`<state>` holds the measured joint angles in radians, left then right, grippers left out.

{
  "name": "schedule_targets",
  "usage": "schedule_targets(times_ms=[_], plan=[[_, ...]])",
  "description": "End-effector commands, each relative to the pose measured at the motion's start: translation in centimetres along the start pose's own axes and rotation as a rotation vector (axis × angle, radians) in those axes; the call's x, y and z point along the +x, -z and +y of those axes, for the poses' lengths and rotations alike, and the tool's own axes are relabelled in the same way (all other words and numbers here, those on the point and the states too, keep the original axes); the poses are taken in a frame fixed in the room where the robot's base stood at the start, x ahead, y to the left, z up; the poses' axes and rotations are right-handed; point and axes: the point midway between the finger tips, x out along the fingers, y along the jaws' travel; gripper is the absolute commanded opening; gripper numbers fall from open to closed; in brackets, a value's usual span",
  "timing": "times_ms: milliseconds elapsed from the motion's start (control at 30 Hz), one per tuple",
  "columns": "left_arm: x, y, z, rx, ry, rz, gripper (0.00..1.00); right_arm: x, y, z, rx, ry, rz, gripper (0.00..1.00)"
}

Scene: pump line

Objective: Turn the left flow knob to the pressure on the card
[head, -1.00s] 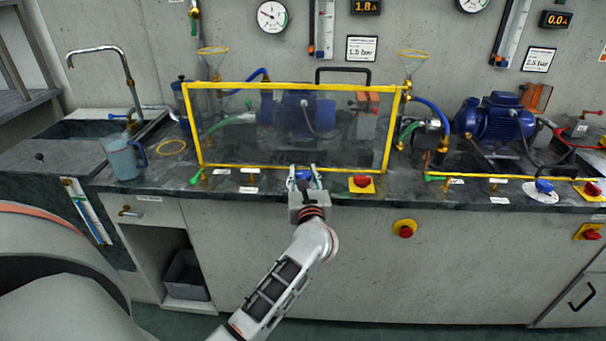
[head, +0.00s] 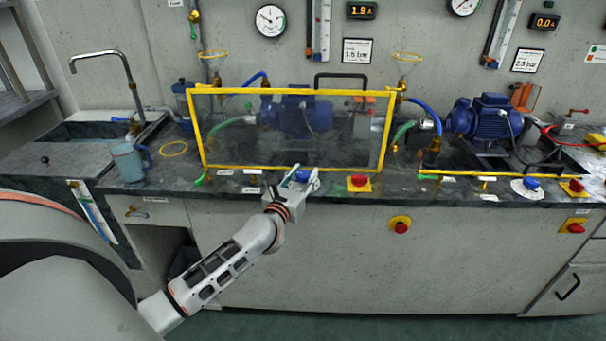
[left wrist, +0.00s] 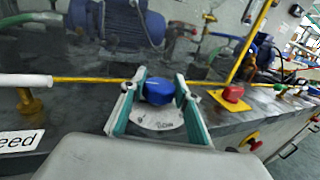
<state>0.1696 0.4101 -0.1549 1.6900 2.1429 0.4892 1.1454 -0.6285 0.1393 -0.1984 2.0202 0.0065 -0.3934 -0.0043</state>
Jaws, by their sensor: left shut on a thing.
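The blue left flow knob (left wrist: 158,91) sits on a pale dial plate (left wrist: 158,118) at the bench's front edge. My left gripper (left wrist: 160,92) is shut on the knob, a finger at each side, and hides most of it in the head view (head: 301,178). The pressure card (head: 357,51) on the wall appears to read 1.5 bar. The round gauge (head: 270,20) hangs left of it, and the red digital display (head: 361,10) above it appears to read 1.9 A. My right gripper is not in view.
A yellow-framed clear guard (head: 291,92) stands behind the knob, in front of a blue pump. A red switch on a yellow plate (head: 359,183) is close to the right. A second blue knob (head: 531,184) is farther right. A jug (head: 128,162) stands left.

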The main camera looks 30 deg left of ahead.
Motion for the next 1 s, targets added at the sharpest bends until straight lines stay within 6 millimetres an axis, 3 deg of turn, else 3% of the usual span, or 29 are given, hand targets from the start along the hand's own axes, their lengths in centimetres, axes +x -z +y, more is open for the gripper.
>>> schedule_targets(times_ms=[367,400,467,833,1000], plan=[[0.0,0.0,0.0,0.001,0.006,0.0,0.09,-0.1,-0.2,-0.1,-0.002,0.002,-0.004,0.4],[0.0,0.0,0.0,0.001,0.006,0.0,0.33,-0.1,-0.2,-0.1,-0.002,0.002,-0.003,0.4],[0.0,0.0,0.0,0.001,0.006,0.0,0.49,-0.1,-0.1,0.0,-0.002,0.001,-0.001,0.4],[-0.1,0.0,0.0,0.001,0.006,0.0,0.49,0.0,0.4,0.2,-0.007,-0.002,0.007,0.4],[-1.8,0.1,0.0,0.002,0.007,0.002,0.49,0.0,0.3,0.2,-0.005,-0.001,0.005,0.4]])
